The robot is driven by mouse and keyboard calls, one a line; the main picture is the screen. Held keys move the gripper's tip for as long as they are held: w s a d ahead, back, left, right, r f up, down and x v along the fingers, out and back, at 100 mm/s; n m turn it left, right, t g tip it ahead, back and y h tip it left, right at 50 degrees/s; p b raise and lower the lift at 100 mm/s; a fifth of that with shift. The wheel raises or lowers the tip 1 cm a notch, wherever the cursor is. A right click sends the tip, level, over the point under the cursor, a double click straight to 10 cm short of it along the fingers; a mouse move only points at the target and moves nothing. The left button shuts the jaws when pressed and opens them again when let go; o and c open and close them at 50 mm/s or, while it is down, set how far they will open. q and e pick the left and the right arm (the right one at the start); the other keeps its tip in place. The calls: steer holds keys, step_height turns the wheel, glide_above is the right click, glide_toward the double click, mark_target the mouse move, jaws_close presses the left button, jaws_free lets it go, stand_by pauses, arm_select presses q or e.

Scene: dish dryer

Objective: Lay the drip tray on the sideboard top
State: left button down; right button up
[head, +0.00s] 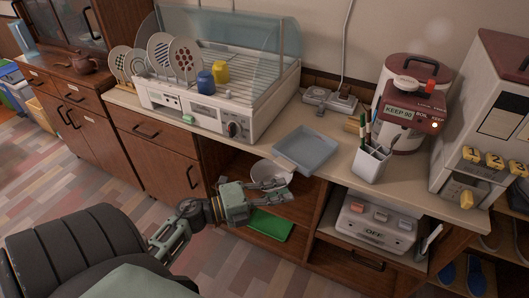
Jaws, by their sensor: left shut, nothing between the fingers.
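The drip tray (306,150), a shallow grey-blue rectangular tray, lies on the sideboard top (335,182) to the right of the dish dryer (222,112). It looks flat, and its near edge is close to the counter's front edge. My left gripper (284,188) is shut and empty, in front of the sideboard and just below the tray in the picture. It appears apart from the tray. It partly covers a white bowl (268,170) on the shelf behind it. My right gripper is out of view.
The dryer holds several plates, a blue cup (205,82) and a yellow cup (221,71). A white pen holder (371,163) stands right of the tray, near a red-and-white cooker (407,110). A green item (270,225) lies in the open shelf below.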

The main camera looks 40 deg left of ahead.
arm_select(q)
steer(key=shift+w+a, duration=0.15)
steer(key=shift+w, duration=0.4)
steer(key=shift+w+a, duration=0.15)
steer(key=shift+w, duration=0.4)
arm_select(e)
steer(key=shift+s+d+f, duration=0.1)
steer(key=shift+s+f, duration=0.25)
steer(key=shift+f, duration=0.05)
arm_select(q)
steer(key=shift+w+f, duration=0.1)
